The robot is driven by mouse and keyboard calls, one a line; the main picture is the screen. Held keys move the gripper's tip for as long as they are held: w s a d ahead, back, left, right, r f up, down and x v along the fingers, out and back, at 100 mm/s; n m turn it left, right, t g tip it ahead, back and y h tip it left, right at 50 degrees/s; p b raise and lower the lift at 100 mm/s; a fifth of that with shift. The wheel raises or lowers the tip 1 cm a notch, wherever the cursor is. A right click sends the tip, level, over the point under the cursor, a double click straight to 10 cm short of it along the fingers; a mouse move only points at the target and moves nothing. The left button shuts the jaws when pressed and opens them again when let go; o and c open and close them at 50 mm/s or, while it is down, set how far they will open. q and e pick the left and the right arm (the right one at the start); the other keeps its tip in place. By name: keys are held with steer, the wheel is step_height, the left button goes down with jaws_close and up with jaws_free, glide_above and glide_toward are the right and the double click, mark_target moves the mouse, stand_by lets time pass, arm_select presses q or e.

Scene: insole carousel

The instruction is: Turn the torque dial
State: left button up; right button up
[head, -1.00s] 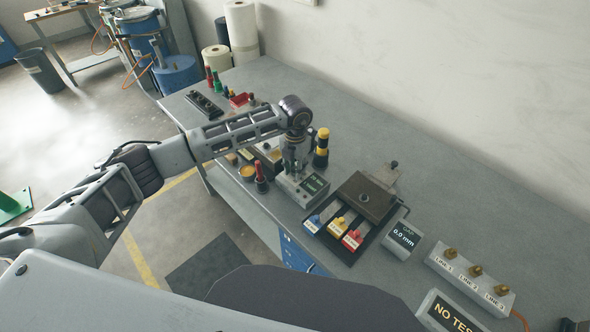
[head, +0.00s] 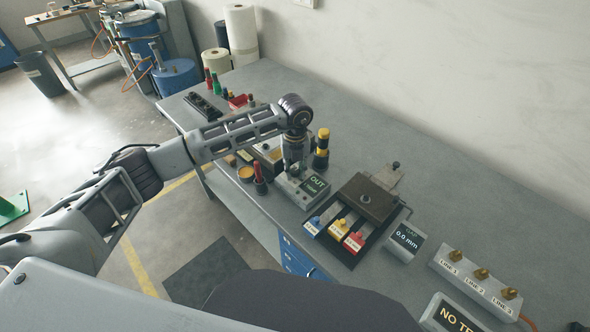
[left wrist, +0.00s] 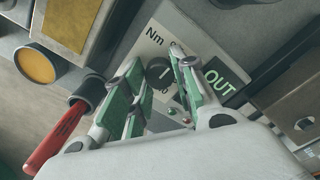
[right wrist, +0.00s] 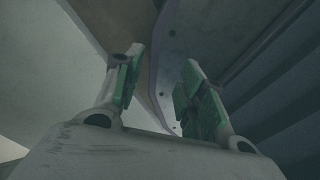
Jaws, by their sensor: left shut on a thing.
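The torque tester is a light grey box (head: 306,199) on the bench, with a dark display (head: 314,186) that reads "OUT". In the left wrist view its black round dial (left wrist: 158,73) has a white pointer mark and sits beside the "Nm" lettering. My left gripper (head: 294,172) comes down over the box from above. In the left wrist view its fingers (left wrist: 158,68) are on both sides of the dial, shut on it. In the head view the dial is hidden by the gripper. My right gripper (right wrist: 160,75) shows only in the right wrist view, its fingers apart with nothing between them.
A red-handled tool (head: 257,170) in a dark holder stands close left of the tester. A black and yellow tool (head: 322,148) stands behind it. A fixture with blue, yellow and red tabs (head: 366,200) is to the right.

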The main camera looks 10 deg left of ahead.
mark_target(295, 171)
arm_select(q)
steer(key=shift+n, duration=0.4)
steer(key=o, duration=1)
steer(key=shift+r, duration=0.15)
steer(key=shift+r, duration=5.9)
steer(key=shift+f, duration=0.1)
